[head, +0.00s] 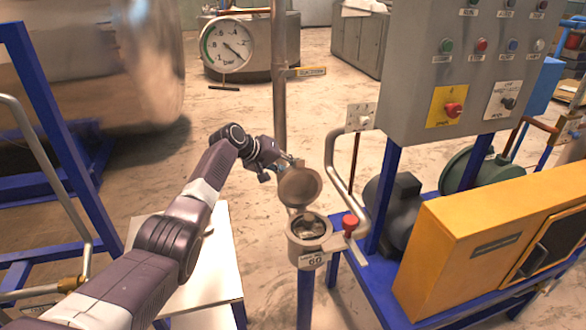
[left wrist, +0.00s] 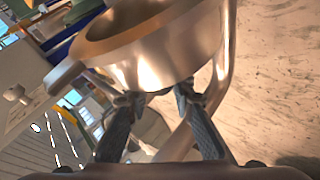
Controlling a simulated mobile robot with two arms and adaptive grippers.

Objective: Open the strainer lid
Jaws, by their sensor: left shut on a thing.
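The strainer (head: 309,240) is a round metal cup on a blue post in the head view, with a tag reading 60 on its front. Its round lid (head: 299,187) stands raised at the back rim, and the cup's inside shows. My left gripper (head: 287,163) is at the lid's upper back edge and shut on it; the lid hides part of the fingertips. In the left wrist view, my left gripper's two fingers (left wrist: 165,95) meet at the lower edge of a shiny round metal part. My right gripper is in neither view.
A red knob (head: 350,222) and a bent metal pipe (head: 335,165) stand just right of the strainer. A yellow box (head: 450,245) and a grey control panel (head: 455,75) are further right. A white table (head: 215,265) lies below my left arm.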

